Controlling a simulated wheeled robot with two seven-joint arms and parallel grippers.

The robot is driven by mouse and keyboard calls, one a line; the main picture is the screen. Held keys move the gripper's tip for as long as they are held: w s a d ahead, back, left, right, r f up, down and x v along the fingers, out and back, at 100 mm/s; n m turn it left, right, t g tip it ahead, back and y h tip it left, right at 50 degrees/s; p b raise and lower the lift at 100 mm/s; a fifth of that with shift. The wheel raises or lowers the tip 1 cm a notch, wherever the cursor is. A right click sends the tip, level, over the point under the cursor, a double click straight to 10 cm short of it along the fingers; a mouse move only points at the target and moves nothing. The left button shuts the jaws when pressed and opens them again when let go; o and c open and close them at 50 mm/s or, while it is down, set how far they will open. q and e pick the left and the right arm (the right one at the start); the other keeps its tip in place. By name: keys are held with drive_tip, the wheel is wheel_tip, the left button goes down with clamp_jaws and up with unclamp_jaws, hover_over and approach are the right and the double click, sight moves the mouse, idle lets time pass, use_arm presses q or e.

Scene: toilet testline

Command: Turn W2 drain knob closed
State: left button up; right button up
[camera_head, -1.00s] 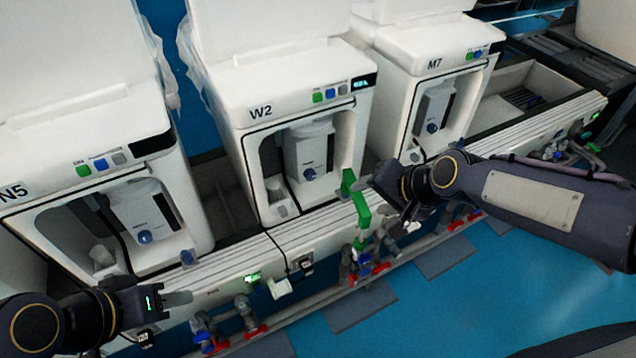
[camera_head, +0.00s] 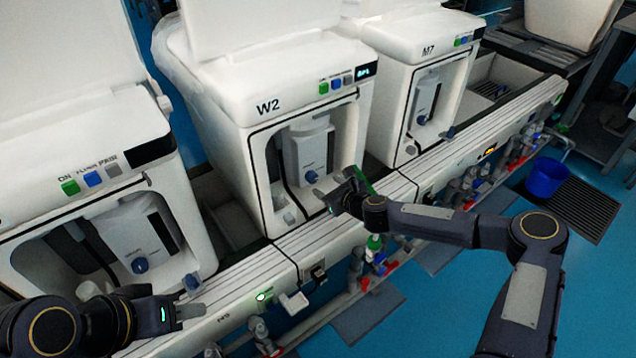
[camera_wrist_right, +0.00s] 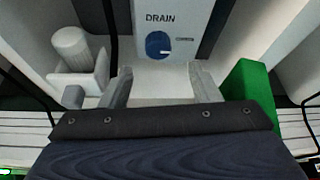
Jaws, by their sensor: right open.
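The W2 unit (camera_head: 330,110) is a white toilet test unit with an open front bay. Its blue round drain knob (camera_head: 311,177) sits low on the light grey box in that bay. In the right wrist view the knob (camera_wrist_right: 158,44) is under the word DRAIN, with a short pale mark at its lower right. My right gripper (camera_head: 330,191) is open and empty at the mouth of the bay. In the wrist view its two fingers (camera_wrist_right: 162,86) are apart, with the knob beyond and between them, not touched. My left gripper (camera_head: 188,312) is low at the left, near the neighbouring unit; its jaw gap is unclear.
A green bracket (camera_wrist_right: 250,88) stands close to the right finger. A white cylinder (camera_wrist_right: 74,46) is at the left in the bay. The M7 unit (camera_head: 425,75) stands to the right. A ribbed white rail (camera_head: 300,243) runs along the front.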

sight(314, 179)
drive_tip(key=x, duration=0.7)
drive_tip(key=shift+a, duration=0.1)
drive_tip(key=shift+c, duration=0.5)
drive_tip(key=c, duration=0.9)
drive_tip(key=shift+f+n+b, duration=0.2)
drive_tip(key=shift+n+b, duration=0.3)
drive_tip(key=shift+b, duration=0.45)
drive_tip(key=n+t+h+b, duration=0.1)
drive_tip(key=n+t+b, duration=0.1)
drive_tip(key=b, duration=0.4)
drive_tip(key=n+t+h+b, duration=0.1)
drive_tip(key=n+b, duration=0.4)
drive_tip(key=b, duration=0.2)
drive_tip(key=n+t+b, duration=0.2)
drive_tip(key=n+b, duration=0.2)
drive_tip(key=b, duration=0.2)
drive_tip(key=shift+s+a+f+t+h, duration=0.2)
drive_tip(key=shift+f+t+h, duration=0.1)
drive_tip(key=shift+f+h, duration=0.1)
drive_tip(key=shift+r+n+t+b, duration=0.2)
drive_tip(key=shift+n+t+b, duration=0.2)
drive_tip(key=shift+n+b, duration=0.95)
drive_tip(key=shift+b, duration=0.3)
drive_tip(key=o, duration=1)
drive_tip(key=shift+r, duration=0.1)
